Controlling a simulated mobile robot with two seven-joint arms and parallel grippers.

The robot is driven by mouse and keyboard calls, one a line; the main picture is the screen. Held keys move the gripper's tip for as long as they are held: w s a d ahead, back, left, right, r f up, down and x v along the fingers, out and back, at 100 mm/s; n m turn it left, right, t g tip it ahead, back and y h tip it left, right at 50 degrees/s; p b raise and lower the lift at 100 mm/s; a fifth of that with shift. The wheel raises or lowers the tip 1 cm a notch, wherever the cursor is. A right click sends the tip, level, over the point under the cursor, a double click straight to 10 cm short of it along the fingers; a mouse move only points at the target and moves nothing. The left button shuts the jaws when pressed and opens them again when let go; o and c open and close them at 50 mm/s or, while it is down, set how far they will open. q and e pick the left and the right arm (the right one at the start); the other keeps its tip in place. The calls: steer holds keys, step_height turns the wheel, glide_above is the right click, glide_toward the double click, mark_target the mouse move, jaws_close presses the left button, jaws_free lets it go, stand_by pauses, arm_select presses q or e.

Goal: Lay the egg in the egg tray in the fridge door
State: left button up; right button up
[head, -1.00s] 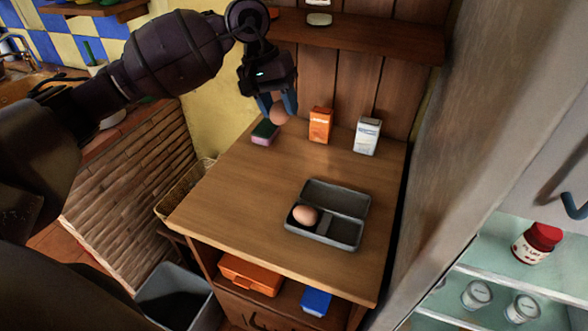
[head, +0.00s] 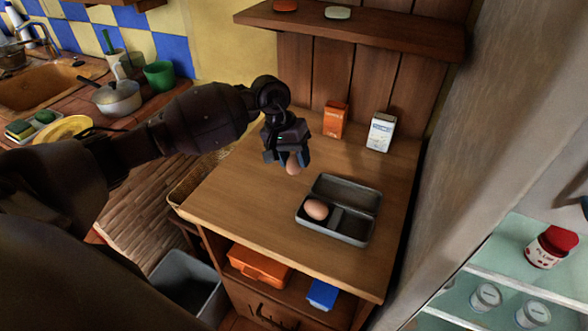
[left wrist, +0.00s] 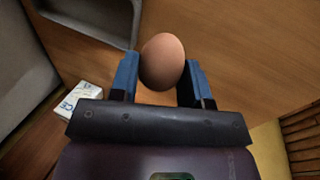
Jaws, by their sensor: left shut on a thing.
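My left gripper (head: 290,160) is shut on a brown egg (head: 293,167) and holds it above the wooden cabinet top, to the left of the grey tray. In the left wrist view the egg (left wrist: 162,62) sits between the two blue fingers. The grey tray (head: 349,236) lies on the cabinet top, with a second brown egg (head: 316,209) in its left compartment. The fridge shelves (head: 500,262) show at the lower right; I cannot make out an egg tray in the fridge door. My right gripper is not in view.
An orange carton (head: 335,119) and a white carton (head: 380,132) stand at the back of the cabinet top. An orange box (head: 259,266) and a blue box (head: 322,294) are on the shelf below. A red-lidded jar (head: 551,247) and white-lidded cans stand in the fridge.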

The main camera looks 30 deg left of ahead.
mark_target(294, 171)
arm_select(q)
steer(key=shift+f, duration=2)
steer(key=shift+f+b, duration=0.25)
steer(key=shift+b, duration=0.05)
steer(key=o, duration=0.6)
steer(key=shift+r, duration=0.1)
steer(key=shift+o, duration=0.2)
